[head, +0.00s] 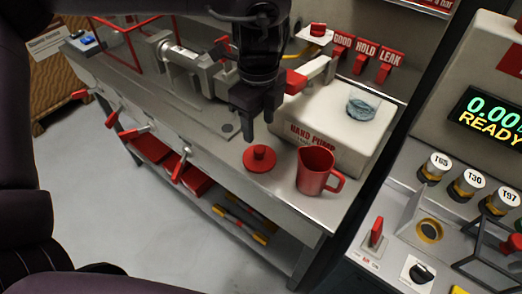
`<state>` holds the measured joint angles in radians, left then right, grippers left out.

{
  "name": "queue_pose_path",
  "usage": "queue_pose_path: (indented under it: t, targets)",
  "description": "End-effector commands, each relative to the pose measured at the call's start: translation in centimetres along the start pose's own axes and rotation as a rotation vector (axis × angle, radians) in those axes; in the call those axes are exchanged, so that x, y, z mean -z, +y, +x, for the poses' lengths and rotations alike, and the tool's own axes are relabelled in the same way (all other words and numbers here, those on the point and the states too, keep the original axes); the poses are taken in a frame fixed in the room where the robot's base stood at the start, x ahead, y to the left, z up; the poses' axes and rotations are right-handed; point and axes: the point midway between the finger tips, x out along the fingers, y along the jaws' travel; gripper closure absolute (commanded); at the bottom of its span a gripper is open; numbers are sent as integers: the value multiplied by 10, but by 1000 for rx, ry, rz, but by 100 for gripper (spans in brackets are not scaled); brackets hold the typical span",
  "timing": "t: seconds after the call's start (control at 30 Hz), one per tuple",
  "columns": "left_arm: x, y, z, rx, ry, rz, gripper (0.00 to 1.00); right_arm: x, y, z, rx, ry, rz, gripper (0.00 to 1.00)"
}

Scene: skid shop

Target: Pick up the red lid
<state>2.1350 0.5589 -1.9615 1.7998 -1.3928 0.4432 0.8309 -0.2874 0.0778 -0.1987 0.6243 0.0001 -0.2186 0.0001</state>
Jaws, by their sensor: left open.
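The red lid (259,159) lies flat on the metal workbench, with its round knob facing up. My left gripper (258,128) points down just above the lid. Its dark fingers are apart with nothing between them. I cannot tell exactly how far above the knob the fingertips are. A red jug (315,171) with a handle stands to the right of the lid, its top open. My right gripper is not in view.
A white hand pump box (338,128) stands behind the lid and jug. A metal vise-like fixture (187,67) is at the left of the bench (215,143). A test panel with a READY display (491,119) is at the right. Red-handled levers line the bench front.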

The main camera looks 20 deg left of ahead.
Motion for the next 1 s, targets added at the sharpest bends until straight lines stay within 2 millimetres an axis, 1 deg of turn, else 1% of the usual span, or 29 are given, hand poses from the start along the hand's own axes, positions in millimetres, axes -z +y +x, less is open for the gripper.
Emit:
queue_pose_path:
  t: [0.03,0.1,0.2,0.27,0.37,0.53,0.6,0.7,0.97,1.0]
  targets:
    - [0,1,8,-4,-2,1,49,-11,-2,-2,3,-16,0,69]
    - [0,1,18,-3,-1,2,49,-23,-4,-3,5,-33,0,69]
    - [0,0,26,0,-1,1,49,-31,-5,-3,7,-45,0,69]
    - [0,0,30,-1,-1,1,49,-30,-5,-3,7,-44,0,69]
    - [0,1,40,-3,-1,2,49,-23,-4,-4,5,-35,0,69]
    - [0,1,69,-2,-1,2,49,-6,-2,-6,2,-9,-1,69]
    - [0,0,78,-2,-1,2,49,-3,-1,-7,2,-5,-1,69]
    - [0,0,87,0,-1,2,49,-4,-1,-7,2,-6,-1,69]
    - [0,0,89,1,0,2,49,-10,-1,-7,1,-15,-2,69]
    - [0,0,89,1,0,2,54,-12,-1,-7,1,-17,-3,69]
